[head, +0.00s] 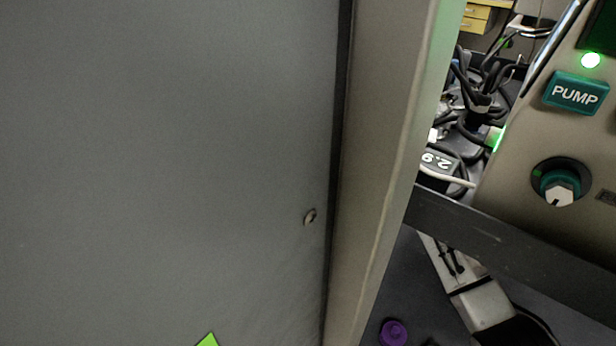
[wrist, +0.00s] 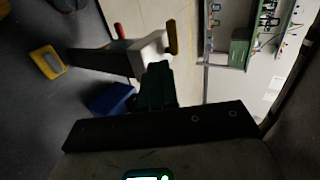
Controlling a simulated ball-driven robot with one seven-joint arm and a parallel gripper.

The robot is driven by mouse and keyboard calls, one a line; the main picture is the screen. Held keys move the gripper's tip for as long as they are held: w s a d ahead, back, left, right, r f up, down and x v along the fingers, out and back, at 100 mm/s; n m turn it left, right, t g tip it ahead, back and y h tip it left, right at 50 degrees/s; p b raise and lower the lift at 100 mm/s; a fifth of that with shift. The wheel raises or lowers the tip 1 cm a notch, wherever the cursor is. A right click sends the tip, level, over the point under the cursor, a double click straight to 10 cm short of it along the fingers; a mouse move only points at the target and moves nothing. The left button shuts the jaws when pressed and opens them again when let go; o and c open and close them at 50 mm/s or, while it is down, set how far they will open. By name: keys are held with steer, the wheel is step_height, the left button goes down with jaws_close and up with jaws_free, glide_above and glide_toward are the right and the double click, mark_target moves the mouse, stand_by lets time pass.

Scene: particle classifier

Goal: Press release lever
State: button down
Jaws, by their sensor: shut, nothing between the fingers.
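No release lever can be picked out with certainty. In the wrist view, a pale block (wrist: 146,52) lies just beyond my gripper (wrist: 158,68), with an upright yellow piece (wrist: 172,37) at its right end. A small red piece (wrist: 118,31) stands to its left. I cannot tell whether either is the lever. My gripper's dark fingers are together and empty, and they overlap the block's near end in the picture. Contact cannot be told. The head view does not show my gripper.
In the head view, a large grey panel (head: 160,170) and beige post (head: 385,150) block the left and middle. A console with a PUMP button (head: 576,93) and knob (head: 560,184) is at right. A blue box (wrist: 110,98) and yellow object (wrist: 47,62) lie left in the wrist view.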

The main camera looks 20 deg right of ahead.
steer(key=r+b+x, duration=0.1)
steer(key=b+x, duration=0.7)
steer(key=x, duration=0.5)
steer(key=shift+w+a+r+b, duration=0.3)
steer(key=shift+w+a+b, duration=0.05)
